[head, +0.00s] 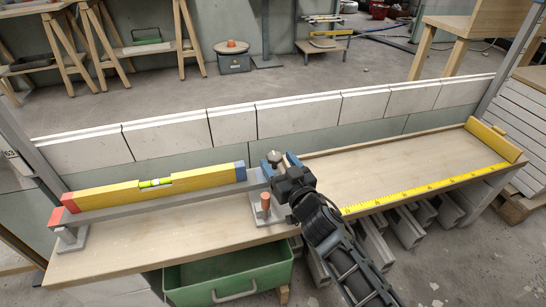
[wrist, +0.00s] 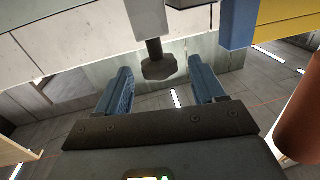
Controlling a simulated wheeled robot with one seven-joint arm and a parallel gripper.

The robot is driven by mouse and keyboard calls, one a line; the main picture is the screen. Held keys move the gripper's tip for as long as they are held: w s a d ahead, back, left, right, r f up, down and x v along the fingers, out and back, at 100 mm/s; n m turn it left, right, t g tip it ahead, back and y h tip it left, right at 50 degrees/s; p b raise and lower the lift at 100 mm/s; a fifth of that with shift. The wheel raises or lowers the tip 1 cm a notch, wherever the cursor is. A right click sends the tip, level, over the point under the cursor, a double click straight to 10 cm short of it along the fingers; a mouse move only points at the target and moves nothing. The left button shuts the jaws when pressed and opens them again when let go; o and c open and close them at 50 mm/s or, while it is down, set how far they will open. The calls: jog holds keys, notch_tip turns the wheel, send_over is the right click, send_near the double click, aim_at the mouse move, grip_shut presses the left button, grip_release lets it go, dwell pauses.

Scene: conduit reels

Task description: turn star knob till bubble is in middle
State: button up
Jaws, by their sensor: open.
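A yellow spirit level (head: 110,195) with red and blue ends lies along a grey beam (head: 160,203) on the left of the bench. Its green vial (head: 155,183) is too small to tell where the bubble sits.
A copper-coloured cylinder (head: 266,200) stands close beside my gripper and shows at the right in the wrist view (wrist: 300,125). A yellow tape measure (head: 430,188) lies along the bench's right part. A green bin (head: 230,272) is below the front edge.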

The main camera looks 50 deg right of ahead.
aim_at(278, 162)
jog(key=shift+x, duration=1.65)
jog(key=c, duration=1)
